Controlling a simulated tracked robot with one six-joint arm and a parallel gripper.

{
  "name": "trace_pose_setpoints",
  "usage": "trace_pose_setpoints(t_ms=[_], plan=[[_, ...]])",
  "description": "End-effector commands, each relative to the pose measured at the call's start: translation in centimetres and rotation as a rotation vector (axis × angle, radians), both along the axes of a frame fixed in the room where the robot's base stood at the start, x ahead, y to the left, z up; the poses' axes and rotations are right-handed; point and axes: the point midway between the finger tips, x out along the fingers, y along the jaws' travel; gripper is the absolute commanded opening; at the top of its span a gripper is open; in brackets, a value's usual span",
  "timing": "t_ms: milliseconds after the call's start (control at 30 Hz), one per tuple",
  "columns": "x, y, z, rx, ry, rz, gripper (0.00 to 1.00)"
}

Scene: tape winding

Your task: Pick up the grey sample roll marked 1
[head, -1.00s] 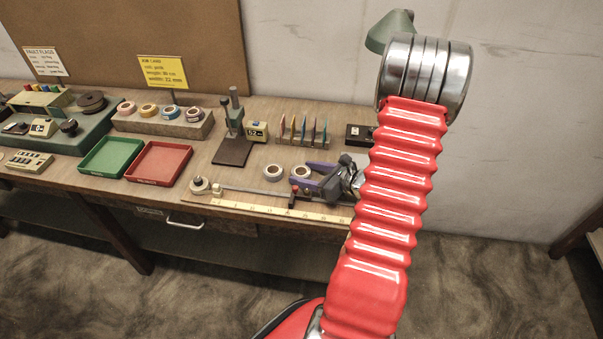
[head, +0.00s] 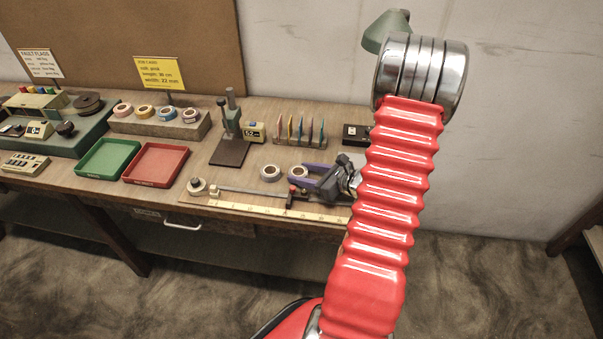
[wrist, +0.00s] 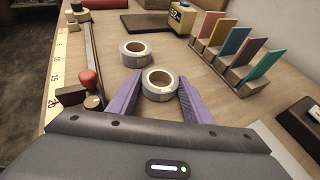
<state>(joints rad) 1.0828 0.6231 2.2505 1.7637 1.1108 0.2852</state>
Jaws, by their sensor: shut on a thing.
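Two grey rolls lie on the bench. One roll (wrist: 160,84) sits between the purple fingers of my gripper (wrist: 158,92), which is shut on it at its sides. The same roll shows in the head view (head: 299,171) at the tips of my gripper (head: 305,174). The other grey roll (wrist: 135,53) lies just beyond and to the left in the wrist view, apart from the fingers; in the head view it is on the left (head: 270,172). No number can be read on either roll. The held roll appears at bench level.
A rail with a red knob (wrist: 88,77) and a yellow ruler (wrist: 57,75) run along the left in the wrist view. A rack of coloured cards (wrist: 235,50) stands at right. Green (head: 80,172) and red (head: 128,178) trays lie further left in the head view.

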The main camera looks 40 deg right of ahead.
Motion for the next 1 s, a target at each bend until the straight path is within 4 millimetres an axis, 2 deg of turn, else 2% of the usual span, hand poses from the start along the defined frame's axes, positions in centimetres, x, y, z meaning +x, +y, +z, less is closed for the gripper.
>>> trace_pose_setpoints(t_ms=[267, 800, 1000], plan=[[0.0, 0.0, 1.3, -0.003, -0.002, 0.000, 0.25], [0.0, 0.0, 8.5, -0.004, -0.002, 0.001, 0.25], [0.0, 0.0, 9.8, 0.000, -0.001, -0.001, 0.25]])
